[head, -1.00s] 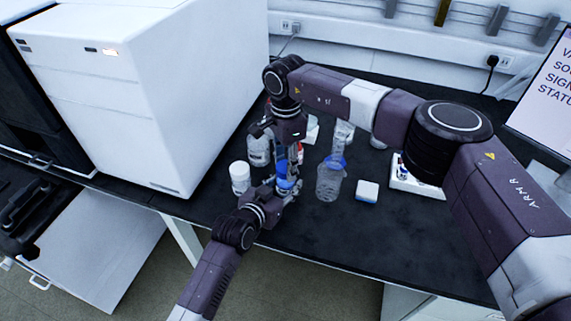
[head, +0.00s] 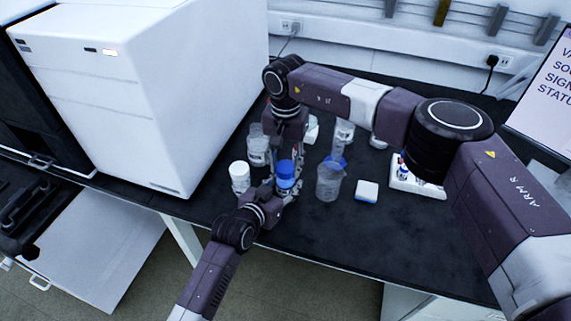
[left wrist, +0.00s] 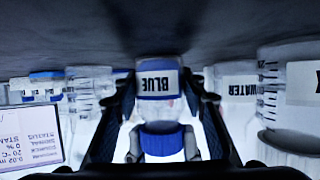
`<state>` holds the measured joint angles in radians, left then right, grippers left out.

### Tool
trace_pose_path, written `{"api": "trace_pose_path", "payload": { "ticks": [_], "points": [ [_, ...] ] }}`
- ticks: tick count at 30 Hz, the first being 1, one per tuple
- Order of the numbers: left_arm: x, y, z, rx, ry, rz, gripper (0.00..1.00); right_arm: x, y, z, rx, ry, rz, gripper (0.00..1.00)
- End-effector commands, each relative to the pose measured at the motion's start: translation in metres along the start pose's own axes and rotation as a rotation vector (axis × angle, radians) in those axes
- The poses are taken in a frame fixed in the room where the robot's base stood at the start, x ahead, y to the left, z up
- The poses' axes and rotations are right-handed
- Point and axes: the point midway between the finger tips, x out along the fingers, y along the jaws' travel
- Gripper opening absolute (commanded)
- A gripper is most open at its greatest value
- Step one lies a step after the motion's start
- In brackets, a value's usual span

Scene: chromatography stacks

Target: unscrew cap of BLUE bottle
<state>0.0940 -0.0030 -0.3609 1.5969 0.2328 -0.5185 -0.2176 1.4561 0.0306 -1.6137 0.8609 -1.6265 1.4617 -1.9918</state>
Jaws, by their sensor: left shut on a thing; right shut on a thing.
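The BLUE bottle (left wrist: 157,82) stands between the fingers of my left gripper (left wrist: 158,100), upside down in the left wrist view, its label facing that camera. In the head view my left gripper (head: 284,187) is shut on the bottle's body, coming from the front left. The blue cap (head: 286,168) shows there and also in the left wrist view (left wrist: 160,140). My right gripper (head: 288,155) reaches down from above, shut on the cap; grey fingertips flank it in the left wrist view. Whether the cap has loosened cannot be told.
A white-capped bottle (head: 240,176) stands just left, a clear bottle (head: 258,150) behind it. A beaker (head: 329,182) stands close on the right. A small white-and-blue box (head: 367,191) and a white rack (head: 412,180) lie further right. A WATER bottle (left wrist: 238,85) shows beside the BLUE one.

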Motion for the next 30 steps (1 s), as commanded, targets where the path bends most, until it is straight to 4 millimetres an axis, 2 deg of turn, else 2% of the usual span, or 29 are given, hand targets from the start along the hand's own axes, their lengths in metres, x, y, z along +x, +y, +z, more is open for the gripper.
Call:
{"api": "trace_pose_path", "payload": {
  "ticks": [30],
  "points": [
    [0.0, 0.0, 0.002, 0.0, -0.004, 0.0, 0.0, -0.022, 0.0, 0.0, 0.002, 0.0, 0.0, 0.07]
  ]
}}
